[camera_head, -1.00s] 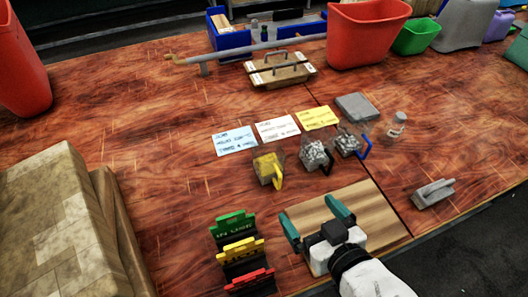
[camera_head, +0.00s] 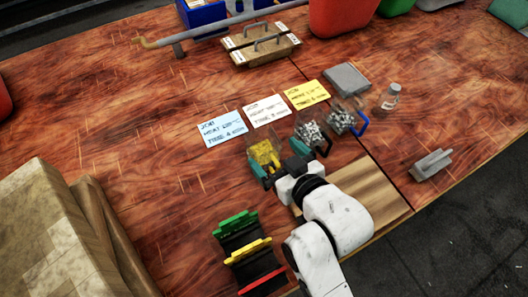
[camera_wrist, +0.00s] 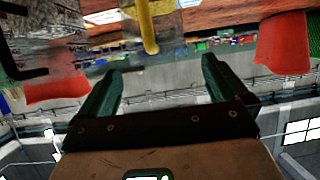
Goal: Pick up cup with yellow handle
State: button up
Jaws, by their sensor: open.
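The cup with the yellow handle (camera_head: 263,152) is a clear cup with yellow contents, standing on the wooden table below the blue card. My gripper (camera_head: 289,157) is open and close to it, with one teal finger at the cup's near left side and the other to the right, near the black-handled cup (camera_head: 309,129).
Cards (camera_head: 222,128) lie behind the cups. A stand with coloured tabs (camera_head: 243,250) is at the front. The table's left middle is clear.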

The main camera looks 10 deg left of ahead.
aim_at(257, 134)
jog(key=x, duration=0.5)
jog(key=shift+d+p, duration=0.1)
jog(key=shift+p, duration=0.25)
jog(key=c, duration=1.4)
